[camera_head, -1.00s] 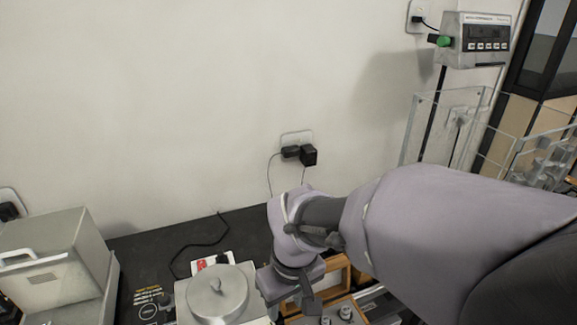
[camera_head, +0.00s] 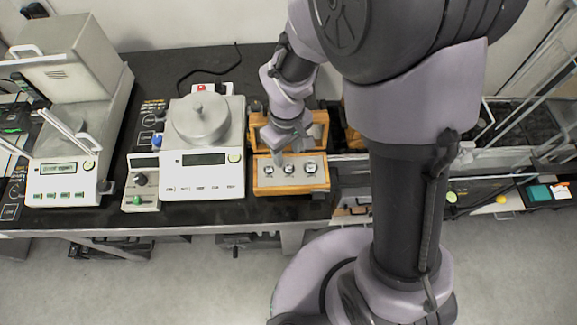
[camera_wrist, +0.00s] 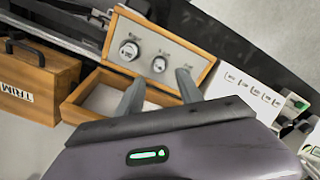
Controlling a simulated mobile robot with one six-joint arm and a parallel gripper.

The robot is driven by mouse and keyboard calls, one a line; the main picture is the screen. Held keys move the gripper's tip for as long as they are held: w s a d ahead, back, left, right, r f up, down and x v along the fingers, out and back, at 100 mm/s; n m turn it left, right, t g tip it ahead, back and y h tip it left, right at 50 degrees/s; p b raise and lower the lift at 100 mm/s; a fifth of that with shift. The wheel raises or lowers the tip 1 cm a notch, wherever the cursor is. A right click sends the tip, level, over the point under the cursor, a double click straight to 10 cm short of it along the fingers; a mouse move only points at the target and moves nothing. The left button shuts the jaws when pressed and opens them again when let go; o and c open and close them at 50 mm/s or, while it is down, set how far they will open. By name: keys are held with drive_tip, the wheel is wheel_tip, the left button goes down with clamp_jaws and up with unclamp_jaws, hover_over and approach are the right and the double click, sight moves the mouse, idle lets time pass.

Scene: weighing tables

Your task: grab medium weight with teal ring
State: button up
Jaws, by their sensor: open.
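Several metal weights sit in a row in the wooden weight box in the head view; the middle one (camera_head: 289,169) stands between the left one (camera_head: 268,170) and the right one (camera_head: 311,168). No teal ring can be made out on any of them. The wrist view shows a larger weight (camera_wrist: 130,50) and a smaller one (camera_wrist: 159,65) in the light panel of the box (camera_wrist: 200,62). My gripper (camera_wrist: 160,76) is open and empty, with its fingers pointing toward the smaller weight. In the head view my gripper (camera_head: 282,157) is over the back of the box.
A balance with a round lidded pan (camera_head: 200,120) stands left of the box, with another balance (camera_head: 62,180) farther left. A wooden case marked TRIM (camera_wrist: 30,85) stands at the left in the wrist view. Dark table surface (camera_head: 225,212) shows clear along the front edge.

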sight(288, 165)
wheel_tip(288, 165, down, 5)
drive_tip(key=b, duration=0.2)
drive_tip(key=shift+s+d+f+b, duration=0.15)
drive_tip(key=shift+f+b, duration=0.05)
drive_tip(key=shift+b, duration=0.1)
drive_tip(key=shift+r, duration=0.2)
drive_tip(key=shift+c, duration=0.2)
clamp_jaws()
